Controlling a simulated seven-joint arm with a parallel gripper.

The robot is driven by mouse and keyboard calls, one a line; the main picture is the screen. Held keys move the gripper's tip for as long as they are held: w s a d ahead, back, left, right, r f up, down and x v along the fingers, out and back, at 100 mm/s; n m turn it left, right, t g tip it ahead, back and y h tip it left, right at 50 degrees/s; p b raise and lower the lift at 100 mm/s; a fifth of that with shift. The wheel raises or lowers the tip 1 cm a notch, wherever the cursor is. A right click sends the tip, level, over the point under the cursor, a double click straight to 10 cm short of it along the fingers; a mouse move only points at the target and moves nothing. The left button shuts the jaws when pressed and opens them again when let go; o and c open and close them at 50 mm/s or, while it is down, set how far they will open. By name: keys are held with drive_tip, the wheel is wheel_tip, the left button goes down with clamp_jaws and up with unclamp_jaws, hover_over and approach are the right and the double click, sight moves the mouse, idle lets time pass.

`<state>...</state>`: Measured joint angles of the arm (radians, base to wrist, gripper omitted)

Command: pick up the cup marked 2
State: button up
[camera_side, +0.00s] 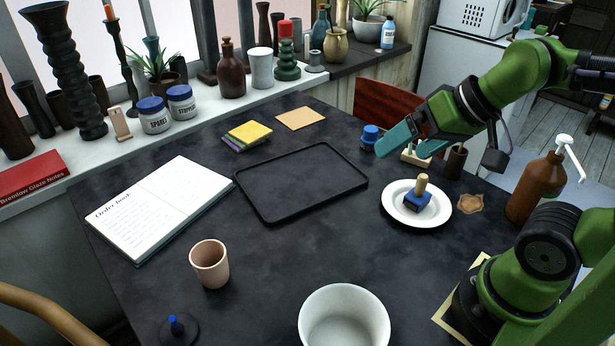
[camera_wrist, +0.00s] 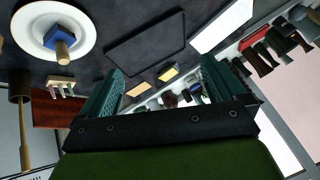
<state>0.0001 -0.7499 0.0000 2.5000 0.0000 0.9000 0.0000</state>
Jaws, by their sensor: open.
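A pinkish clay cup (camera_side: 209,263) stands upright on the dark table at the front left in the side view. No number shows on its visible side, so I cannot tell whether it is the cup marked 2. A large white vessel (camera_side: 343,318) stands to its right, cut off by the bottom edge; no mark shows on it either. My gripper (camera_side: 393,140) is raised over the far right of the table, well away from the clay cup. Its teal fingers are apart and empty in the wrist view (camera_wrist: 160,78). The clay cup does not show there.
A black tray (camera_side: 262,214) lies mid-table. A white plate (camera_side: 392,213) holds a blue block with a wooden handle (camera_side: 417,201). An open order book (camera_side: 160,205) lies left. A brown pump bottle (camera_side: 537,188) stands right. Bare tabletop lies between the clay cup and tray.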

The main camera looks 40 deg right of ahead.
drive_tip(key=n+g+h, duration=0.2)
drive_tip(key=n+g, duration=0.2)
drive_tip(key=g, duration=0.3)
hover_over(206, 247)
drive_tip(key=s, duration=0.3)
wheel_tip(206, 247, down, 7)
drive_tip(key=f, duration=1)
drive_tip(key=shift+a+f, duration=0.25)
drive_tip(key=shift+a, duration=0.15)
drive_tip(key=shift+w+f, duration=0.2)
drive_tip(key=shift+f, duration=2.8)
drive_tip(key=shift+c, duration=0.3)
